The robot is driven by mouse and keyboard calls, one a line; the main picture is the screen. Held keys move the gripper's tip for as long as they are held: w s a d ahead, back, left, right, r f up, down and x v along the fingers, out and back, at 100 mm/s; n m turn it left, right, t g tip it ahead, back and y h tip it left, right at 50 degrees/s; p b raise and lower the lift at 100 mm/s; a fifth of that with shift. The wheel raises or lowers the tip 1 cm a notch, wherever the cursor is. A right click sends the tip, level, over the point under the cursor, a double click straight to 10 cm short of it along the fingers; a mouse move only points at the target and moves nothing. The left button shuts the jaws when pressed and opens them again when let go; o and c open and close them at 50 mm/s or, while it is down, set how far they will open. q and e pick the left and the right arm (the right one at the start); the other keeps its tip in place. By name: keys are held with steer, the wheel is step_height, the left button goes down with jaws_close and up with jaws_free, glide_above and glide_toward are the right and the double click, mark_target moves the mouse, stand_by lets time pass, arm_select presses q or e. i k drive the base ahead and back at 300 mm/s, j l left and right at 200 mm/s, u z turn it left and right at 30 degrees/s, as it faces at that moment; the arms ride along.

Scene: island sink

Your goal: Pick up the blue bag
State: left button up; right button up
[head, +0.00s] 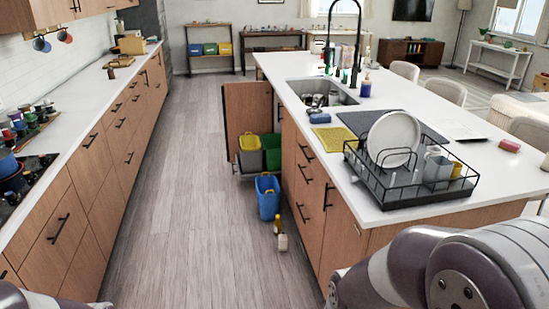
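A blue bag-like container (267,198) with an open top and a raised rim or handle stands upright on the floor, beside the island's cabinet side. Something light shows inside its top, too small to tell. Neither of my grippers is in view. Part of my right arm shows at the lower right and a small bit of my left arm at the lower left corner. Both are well apart from the blue container in the picture.
A small spray bottle (281,236) stands in front of it. Behind are a yellow-lined bin (249,150) and a green-lined bin (271,152) by an open cabinet door (246,108). A dish rack (411,180) sits on the island. The floor aisle (180,220) is clear.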

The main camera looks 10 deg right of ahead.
mark_target(269, 193)
steer(key=i+j+u, duration=0.3)
steer(key=i, duration=0.45)
steer(key=i+u, duration=0.3)
steer(key=i, duration=0.4)
steer(key=i+z, duration=0.25)
steer(key=i, duration=0.25)
steer(key=i+j+z, duration=0.2)
steer(key=i, duration=0.3)
steer(key=i+j+z, duration=0.25)
steer(key=i, duration=0.25)
steer(key=i+j+z, duration=0.9)
steer(key=i+z, duration=0.2)
steer(key=z, duration=0.25)
steer(key=i+z, duration=0.2)
steer(key=z, duration=0.3)
steer(key=i+z, duration=0.15)
steer(key=i, duration=0.5)
steer(key=i+j+z, duration=0.15)
steer(key=i, duration=0.5)
